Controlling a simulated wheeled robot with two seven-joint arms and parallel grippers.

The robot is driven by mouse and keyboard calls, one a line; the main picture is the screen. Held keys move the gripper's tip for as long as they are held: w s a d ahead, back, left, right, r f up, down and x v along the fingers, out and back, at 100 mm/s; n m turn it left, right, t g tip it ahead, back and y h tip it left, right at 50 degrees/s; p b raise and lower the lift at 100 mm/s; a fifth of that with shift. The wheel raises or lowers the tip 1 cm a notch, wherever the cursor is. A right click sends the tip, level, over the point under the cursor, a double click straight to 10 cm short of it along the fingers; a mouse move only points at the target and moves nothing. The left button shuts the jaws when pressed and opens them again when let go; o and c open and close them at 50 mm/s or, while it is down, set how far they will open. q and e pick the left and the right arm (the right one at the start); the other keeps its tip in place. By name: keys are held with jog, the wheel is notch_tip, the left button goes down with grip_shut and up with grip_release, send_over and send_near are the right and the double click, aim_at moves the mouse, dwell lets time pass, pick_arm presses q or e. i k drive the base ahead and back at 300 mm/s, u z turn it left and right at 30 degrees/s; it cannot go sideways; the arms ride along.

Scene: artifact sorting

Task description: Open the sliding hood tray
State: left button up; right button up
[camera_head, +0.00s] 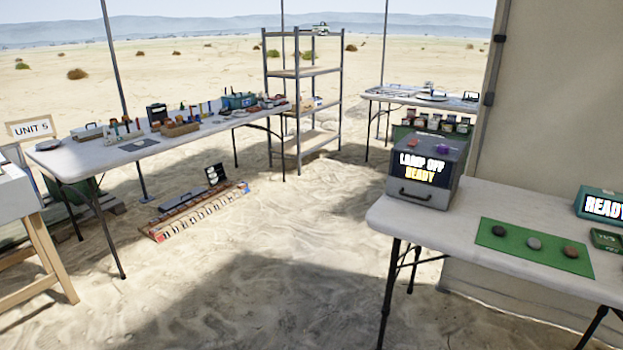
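The hood is a dark grey box (431,170) standing on the near right table. Its front panel reads "LAMP OFF READY" in white and yellow. Below the panel is the tray front (418,196) with a dark bar handle (414,195). The tray looks closed, with its front flush with the box. A small red object and a purple object lie on top of the box. Neither of my grippers shows in this view.
The right table (480,255) holds a green mat (511,253) with three stones and a teal "READY" display (603,205). A long cluttered table (98,155) stands left, a metal shelf (304,104) behind. Open sand lies between the tables.

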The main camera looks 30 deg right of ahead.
aim_at(427, 196)
jog(key=u, duration=0.2)
jog(key=i, duration=1.8)
jog(key=z, duration=1.3)
jog(key=i, duration=0.9)
jog(key=z, duration=1.1)
jog(key=i, duration=0.6)
jog(key=z, duration=0.05)
